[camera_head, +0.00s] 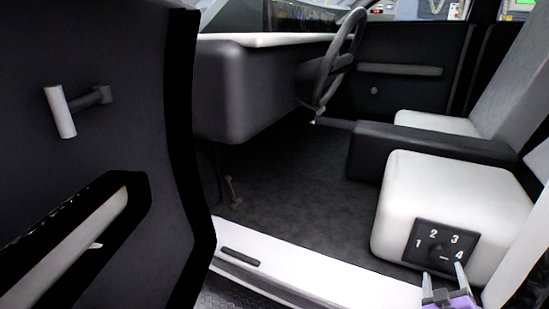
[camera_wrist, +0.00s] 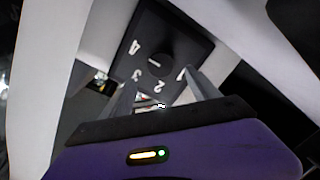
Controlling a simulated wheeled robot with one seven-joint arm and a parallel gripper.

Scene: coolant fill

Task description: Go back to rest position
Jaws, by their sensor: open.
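My gripper (camera_head: 443,279) is at the lower right in the head view, just in front of a black dial panel (camera_head: 430,230) marked 1 to 4 on the side of the white seat base. In the wrist view the two grey fingers of my gripper (camera_wrist: 163,85) are spread apart with nothing between them. The panel (camera_wrist: 185,40) and its round dark knob (camera_wrist: 154,65) lie beyond the fingertips. The fingers look clear of the knob, but I cannot tell the exact gap. Most of my arm is out of the head view.
An open car door (camera_head: 90,160) with a white-gripped handle (camera_head: 60,112) fills the left. The white sill (camera_head: 290,265) runs along the bottom. The steering wheel (camera_head: 340,60), white seat (camera_head: 450,190) and dark armrest (camera_head: 385,150) are inside. The floor area (camera_head: 290,180) is clear.

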